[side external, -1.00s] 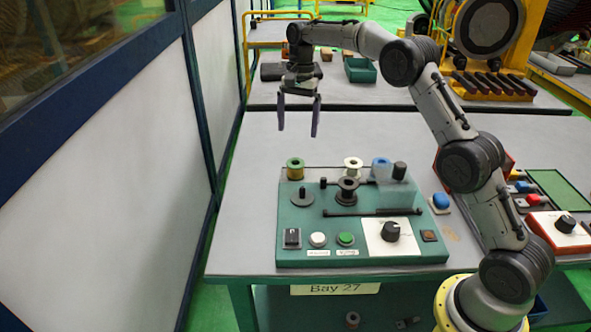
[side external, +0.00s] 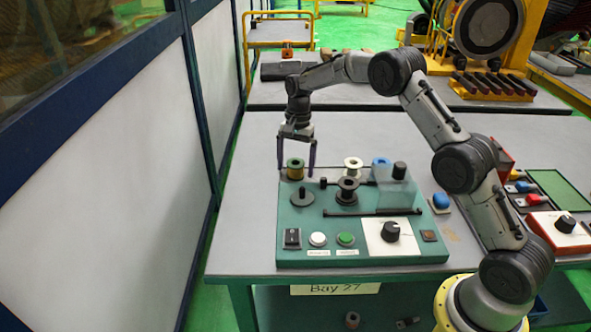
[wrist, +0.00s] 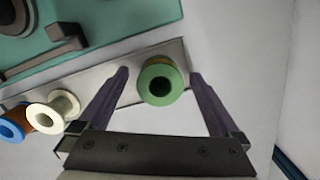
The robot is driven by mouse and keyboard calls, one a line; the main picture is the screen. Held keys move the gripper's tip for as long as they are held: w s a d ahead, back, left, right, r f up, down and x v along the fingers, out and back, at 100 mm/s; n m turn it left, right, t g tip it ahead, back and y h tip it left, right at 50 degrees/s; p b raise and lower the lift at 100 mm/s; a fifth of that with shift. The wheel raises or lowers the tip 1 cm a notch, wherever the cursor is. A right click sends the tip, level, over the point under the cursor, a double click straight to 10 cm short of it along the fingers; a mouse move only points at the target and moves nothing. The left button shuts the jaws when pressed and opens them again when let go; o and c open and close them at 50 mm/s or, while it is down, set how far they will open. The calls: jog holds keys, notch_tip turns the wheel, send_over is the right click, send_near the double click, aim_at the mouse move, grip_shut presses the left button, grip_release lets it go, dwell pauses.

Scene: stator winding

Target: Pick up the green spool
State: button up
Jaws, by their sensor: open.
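The green spool (side external: 295,169) stands upright at the back left corner of the teal winding machine. In the wrist view the green spool (wrist: 158,84) shows its round top flange and dark centre hole, with a little brown winding at its edge. My gripper (side external: 297,171) is open and points down over the spool, one finger on each side. In the wrist view my gripper (wrist: 160,75) shows its two dark fingers apart, with the spool between them and a gap on either side. Neither finger visibly touches the spool.
A white spool (side external: 353,165) and a blue spool (side external: 381,168) stand to the right on the same back strip.

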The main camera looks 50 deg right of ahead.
jog(key=c, duration=1.5)
jog(key=shift+o, duration=0.2)
jog(key=shift+r, duration=0.1)
